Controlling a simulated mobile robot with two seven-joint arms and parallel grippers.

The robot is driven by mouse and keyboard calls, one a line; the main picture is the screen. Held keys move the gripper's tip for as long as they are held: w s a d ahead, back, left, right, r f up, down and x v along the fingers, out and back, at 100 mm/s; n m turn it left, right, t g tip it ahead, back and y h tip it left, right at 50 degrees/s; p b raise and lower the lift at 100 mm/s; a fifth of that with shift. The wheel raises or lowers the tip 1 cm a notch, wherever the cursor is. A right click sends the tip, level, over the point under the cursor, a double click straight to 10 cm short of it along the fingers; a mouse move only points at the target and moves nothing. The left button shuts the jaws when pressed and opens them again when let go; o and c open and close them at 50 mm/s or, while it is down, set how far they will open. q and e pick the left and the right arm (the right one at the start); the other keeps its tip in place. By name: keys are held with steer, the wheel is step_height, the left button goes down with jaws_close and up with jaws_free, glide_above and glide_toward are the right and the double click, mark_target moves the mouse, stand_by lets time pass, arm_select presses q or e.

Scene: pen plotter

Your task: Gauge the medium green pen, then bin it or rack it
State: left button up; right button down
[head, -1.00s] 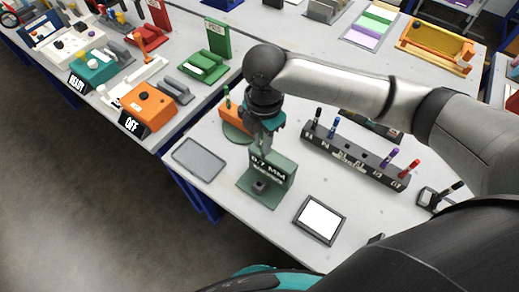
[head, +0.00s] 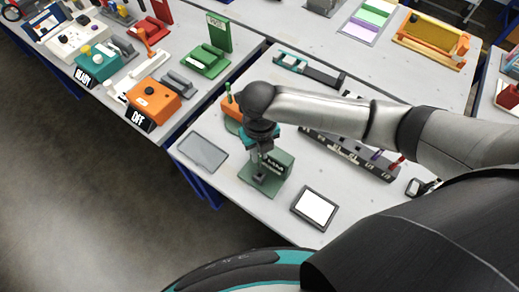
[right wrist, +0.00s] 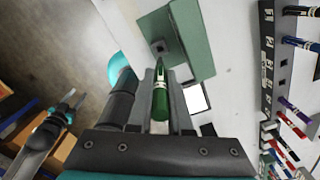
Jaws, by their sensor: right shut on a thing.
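My right gripper (head: 262,158) is shut on a green pen (right wrist: 160,95), seen between its fingers in the right wrist view. The pen's tip points at the small dark hole of the green gauge block (right wrist: 190,40) and appears just short of it. In the head view the gauge (head: 277,168) stands on the table under my right gripper, its label partly covered. Another green pen (head: 229,92) stands at an orange holder (head: 232,106) behind my wrist. A dark two-pronged shape at the lower left of the right wrist view may be my left gripper (right wrist: 70,100); its jaws are unclear.
A black pen rack (head: 345,153) with several pens stands to the right, partly behind my arm. A flat grey tray (head: 203,152) lies left of the gauge. A white-screened pad (head: 315,208) lies right of it. An orange box (head: 154,104) stands on the neighbouring table.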

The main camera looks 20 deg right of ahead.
stand_by(0.3)
steer(key=shift+p, duration=0.3)
steer(key=shift+f+b, duration=1.7)
steer(key=shift+f, duration=0.85)
steer(key=shift+p, duration=0.3)
steer(key=shift+f+b, duration=1.6)
steer(key=shift+f, duration=0.6)
steer(key=shift+r, duration=0.15)
step_height(320, 180, up, 6)
steer(key=p, duration=0.6)
steer(key=shift+r+p, duration=0.15)
steer(key=shift+p, duration=0.25)
steer(key=shift+w, duration=0.1)
